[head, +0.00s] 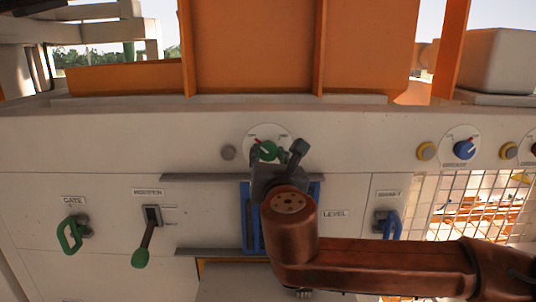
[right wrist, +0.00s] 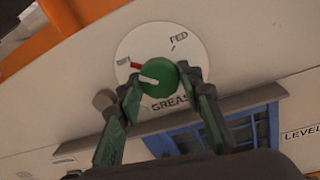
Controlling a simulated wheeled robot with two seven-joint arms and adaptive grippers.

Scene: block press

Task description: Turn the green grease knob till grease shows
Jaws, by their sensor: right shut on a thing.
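The green grease knob (head: 267,151) sits on a round white dial on the upper panel, partly hidden by my right gripper in the head view. In the right wrist view the knob (right wrist: 159,77) shows between the two fingers, with a white pointer line towards the left and a red mark near it on the dial (right wrist: 135,45). The word GREASE shows below the knob. My right gripper (head: 276,155) is shut on the knob, a finger on each side; it also shows in the right wrist view (right wrist: 157,84). No grease is visible. My left gripper is out of view.
A blue frame (head: 246,215) lies behind my right arm, below the knob. A green gate handle (head: 69,236) and a green-tipped lever (head: 146,240) stick out at left. A blue handle (head: 388,224), blue knob (head: 464,149) and wire mesh (head: 470,205) are at right.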

